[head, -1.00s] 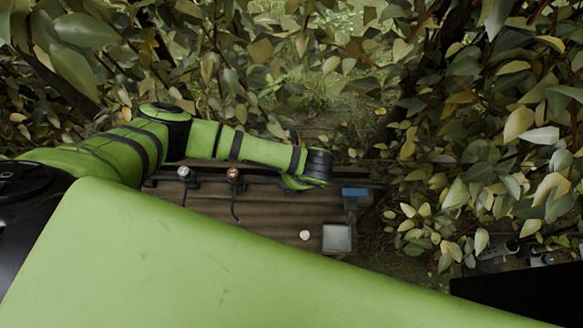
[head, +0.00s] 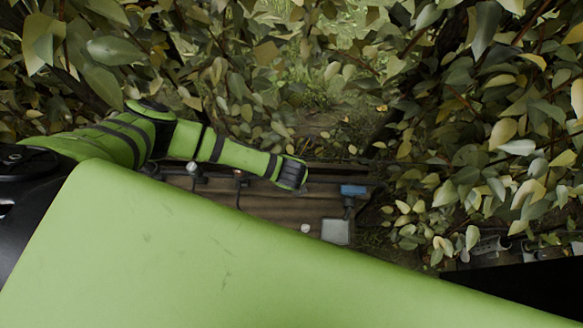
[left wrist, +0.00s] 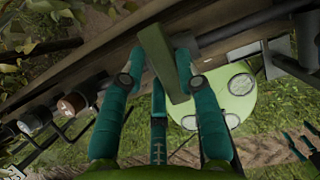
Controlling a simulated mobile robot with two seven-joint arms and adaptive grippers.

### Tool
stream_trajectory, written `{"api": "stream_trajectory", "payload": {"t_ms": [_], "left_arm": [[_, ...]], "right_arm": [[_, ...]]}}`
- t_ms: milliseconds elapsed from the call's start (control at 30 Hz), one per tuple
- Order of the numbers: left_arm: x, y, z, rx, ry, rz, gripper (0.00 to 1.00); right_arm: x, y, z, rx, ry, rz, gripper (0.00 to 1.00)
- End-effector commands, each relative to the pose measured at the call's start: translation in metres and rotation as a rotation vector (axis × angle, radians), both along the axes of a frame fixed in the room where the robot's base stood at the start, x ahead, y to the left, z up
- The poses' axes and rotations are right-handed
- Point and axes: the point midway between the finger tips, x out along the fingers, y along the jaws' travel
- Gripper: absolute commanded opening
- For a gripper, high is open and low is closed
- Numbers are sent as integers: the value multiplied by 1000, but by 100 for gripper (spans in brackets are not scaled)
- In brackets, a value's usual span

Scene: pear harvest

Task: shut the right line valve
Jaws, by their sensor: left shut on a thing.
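In the left wrist view a flat green bar (left wrist: 163,62), which looks like a valve lever, lies between the teal fingers of my left gripper (left wrist: 160,75). The fingers are shut on it. The bar slants across a dark pipe (left wrist: 228,36), and its joint to the pipe is hidden. In the head view my left wrist (head: 290,173) hangs over the pipe line and hides the lever and fingertips. Teal prongs at the right edge of the wrist view look like my right gripper (left wrist: 301,146); they are too small to read.
A grey knob (head: 194,169) and a copper knob (head: 240,175) stand left of my left wrist. A blue part (head: 353,190) and a pale square box (head: 336,232) are to its right. A wooden board (head: 270,207) lies below; leaves crowd both sides.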

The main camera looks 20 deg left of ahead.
Motion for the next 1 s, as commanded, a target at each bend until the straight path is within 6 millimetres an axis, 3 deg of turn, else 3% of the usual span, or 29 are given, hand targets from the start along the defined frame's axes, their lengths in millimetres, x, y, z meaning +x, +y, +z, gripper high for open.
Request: {"api": "stream_trajectory", "payload": {"t_ms": [500,533,600,1000], "left_arm": [[1,1,1,2,-2,-22,0],[1,1,1,2,-2,-22,37],[1,0,1,2,-3,-21,57],[-1,0,4,0,-1,-20,57]], "right_arm": [[0,0,1,0,0,0,57],[0,0,1,0,0,0,57],[0,0,1,0,0,0,57],[1,-3,1,-3,-1,2,57]]}}
